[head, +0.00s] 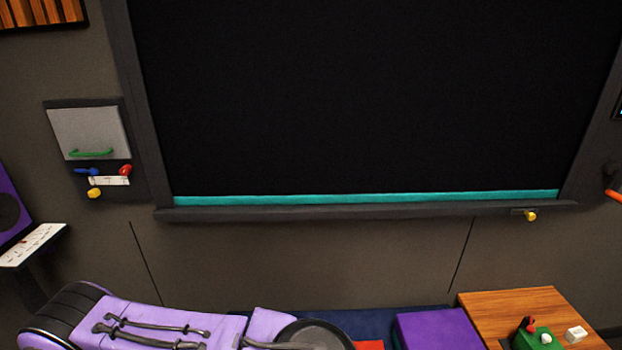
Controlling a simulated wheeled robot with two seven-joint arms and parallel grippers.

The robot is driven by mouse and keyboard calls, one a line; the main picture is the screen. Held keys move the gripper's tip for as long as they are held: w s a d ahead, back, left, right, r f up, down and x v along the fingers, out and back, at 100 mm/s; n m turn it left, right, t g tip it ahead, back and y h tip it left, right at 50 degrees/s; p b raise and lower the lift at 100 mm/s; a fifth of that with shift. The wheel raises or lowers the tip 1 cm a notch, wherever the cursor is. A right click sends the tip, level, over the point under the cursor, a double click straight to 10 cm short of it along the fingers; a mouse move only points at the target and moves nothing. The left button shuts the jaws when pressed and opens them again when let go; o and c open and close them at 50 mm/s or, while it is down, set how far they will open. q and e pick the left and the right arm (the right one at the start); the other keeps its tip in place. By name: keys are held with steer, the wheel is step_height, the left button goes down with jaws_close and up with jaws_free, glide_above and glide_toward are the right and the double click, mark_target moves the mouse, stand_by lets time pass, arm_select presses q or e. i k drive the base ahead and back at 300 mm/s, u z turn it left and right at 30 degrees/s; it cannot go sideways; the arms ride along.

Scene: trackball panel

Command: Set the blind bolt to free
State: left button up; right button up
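A black blind (370,100) with a teal bottom bar (370,198) fills the large dark-framed window. Its bar is down close to the sill (350,211). A small bolt with a yellow knob (531,216) sits at the right end of the sill, just below the bar. The knob is too small to tell how the bolt is set. Neither of my grippers shows in the head view.
A grey hatch (88,132) with a green handle and coloured knobs is on the left wall. A wooden top (500,304) at lower right carries a green box (528,341) with a red stick. A purple block (437,330) is beside it. The wall below the sill is clear.

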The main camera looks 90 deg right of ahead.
mark_target(528, 214)
steer(key=z, duration=0.1)
steer(key=i, duration=1.7)
steer(key=z, duration=5.7)
steer(key=i, duration=2.3)
